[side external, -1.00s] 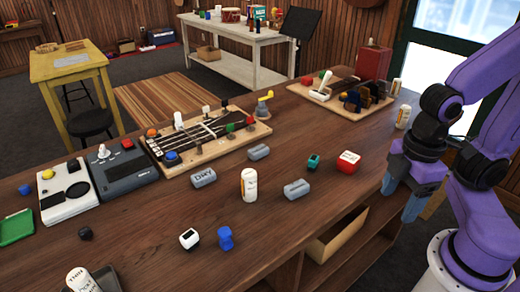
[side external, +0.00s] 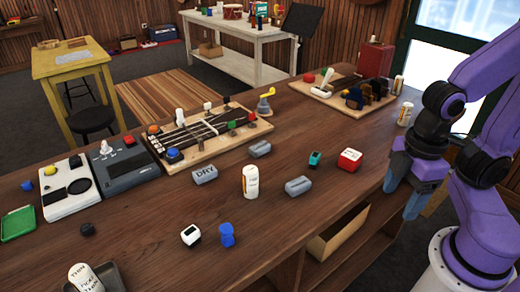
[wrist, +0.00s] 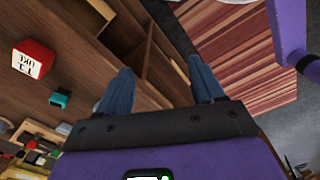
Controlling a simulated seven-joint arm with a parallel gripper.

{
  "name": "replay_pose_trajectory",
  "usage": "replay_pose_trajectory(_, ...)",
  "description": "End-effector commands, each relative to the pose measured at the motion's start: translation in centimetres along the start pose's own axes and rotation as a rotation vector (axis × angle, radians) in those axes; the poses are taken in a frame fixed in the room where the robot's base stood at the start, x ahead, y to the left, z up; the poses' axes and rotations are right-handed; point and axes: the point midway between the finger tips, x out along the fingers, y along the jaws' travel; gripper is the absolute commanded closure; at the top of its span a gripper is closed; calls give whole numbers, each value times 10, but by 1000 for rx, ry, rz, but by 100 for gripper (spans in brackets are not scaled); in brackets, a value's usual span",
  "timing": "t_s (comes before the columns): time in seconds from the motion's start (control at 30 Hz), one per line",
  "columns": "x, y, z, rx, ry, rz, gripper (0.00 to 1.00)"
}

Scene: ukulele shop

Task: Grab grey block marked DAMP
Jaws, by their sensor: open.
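Three grey blocks lie on the brown bench in the side view. One block (side external: 204,174) reads DRY. A second grey block (side external: 260,149) lies behind it to the right, and a third (side external: 298,186) lies to the right of a white cylinder. Any lettering on these two is too small to read, so I cannot tell which is marked DAMP. My gripper (side external: 401,195) is open and empty at the bench's right front edge, apart from all the blocks. In the wrist view, my gripper (wrist: 160,82) has nothing between its fingers, and no grey block is clearly visible.
A white cylinder (side external: 250,182) stands between the DRY block and the third block. A red cube (side external: 349,160) and teal piece (side external: 314,159) lie nearer my gripper. A fretboard panel (side external: 210,138) and a second board (side external: 335,92) are behind. An open shelf (side external: 338,232) is below the front edge.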

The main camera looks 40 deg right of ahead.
Motion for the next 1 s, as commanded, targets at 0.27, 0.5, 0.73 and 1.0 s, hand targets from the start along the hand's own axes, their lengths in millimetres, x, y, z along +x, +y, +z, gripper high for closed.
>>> replay_pose_trajectory(0.27, 0, 0, 0, 0, 0, 0, 33)
replay_pose_trajectory(0.5, 0, 0, 0, 0, 0, 0, 34)
replay_pose_trajectory(0.73, -3, 9, -16, 160, -40, -40, 34)
replay_pose_trajectory(1.0, -10, 51, -70, 665, -160, -196, 34)
